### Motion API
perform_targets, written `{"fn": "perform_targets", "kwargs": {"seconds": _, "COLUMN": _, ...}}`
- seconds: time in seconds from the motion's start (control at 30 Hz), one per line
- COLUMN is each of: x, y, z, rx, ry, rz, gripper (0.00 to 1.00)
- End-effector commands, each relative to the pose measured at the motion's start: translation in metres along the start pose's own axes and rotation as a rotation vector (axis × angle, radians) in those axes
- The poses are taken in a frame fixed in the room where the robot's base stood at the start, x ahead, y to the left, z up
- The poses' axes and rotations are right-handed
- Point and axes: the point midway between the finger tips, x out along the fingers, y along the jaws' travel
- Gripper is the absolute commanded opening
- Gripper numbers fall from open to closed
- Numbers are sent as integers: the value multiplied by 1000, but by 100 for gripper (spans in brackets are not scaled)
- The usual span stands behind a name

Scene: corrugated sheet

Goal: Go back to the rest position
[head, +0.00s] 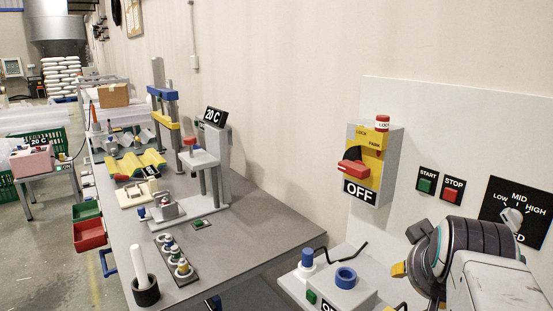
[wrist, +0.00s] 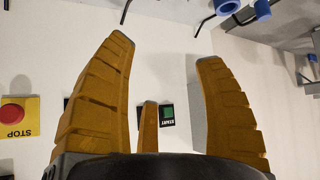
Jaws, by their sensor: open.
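My gripper shows in the wrist view (wrist: 165,52) with its ribbed orange-brown fingers spread apart and nothing between them. Behind them is a white panel with a green START button (wrist: 167,115), which appears upside down there. In the head view, my arm is at the lower right, in front of the white panel, and one yellowish finger (head: 398,270) shows at its left side. The rest of the gripper is hidden behind the arm. No marker of the rest position is visible.
The panel holds a switch box (head: 378,165) with a red handle, marked OFF, START (head: 427,187) and STOP (head: 452,196) buttons and a speed knob (head: 513,217). A blue ring (head: 346,278) sits below. A long grey bench (head: 235,240) with several fixtures runs left. Floor shows at far left.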

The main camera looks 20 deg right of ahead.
Motion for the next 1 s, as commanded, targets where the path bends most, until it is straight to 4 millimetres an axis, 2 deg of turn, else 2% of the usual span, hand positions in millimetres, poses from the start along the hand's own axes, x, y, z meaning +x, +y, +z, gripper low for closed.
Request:
{"fn": "perform_targets", "kwargs": {"seconds": 0.03, "x": -12, "y": -24, "z": 0, "rx": -45, "ry": -37, "rz": -61, "gripper": 64}}
{"fn": "perform_targets", "kwargs": {"seconds": 0.2, "x": -35, "y": -84, "z": 36, "rx": -182, "ry": -168, "rz": -217, "gripper": 64}}
{"fn": "perform_targets", "kwargs": {"seconds": 0.3, "x": -51, "y": -108, "z": 59, "rx": -263, "ry": -239, "rz": -285, "gripper": 64}}
{"fn": "perform_targets", "kwargs": {"seconds": 0.4, "x": -66, "y": -123, "z": 80, "rx": -335, "ry": -299, "rz": -334, "gripper": 64}}
{"fn": "perform_targets", "kwargs": {"seconds": 0.5, "x": -79, "y": -132, "z": 97, "rx": -395, "ry": -347, "rz": -369, "gripper": 64}}
{"fn": "perform_targets", "kwargs": {"seconds": 0.7, "x": -93, "y": -138, "z": 119, "rx": -468, "ry": -402, "rz": -402, "gripper": 64}}
{"fn": "perform_targets", "kwargs": {"seconds": 1.0, "x": -95, "y": -138, "z": 125, "rx": -485, "ry": -416, "rz": -408, "gripper": 64}}
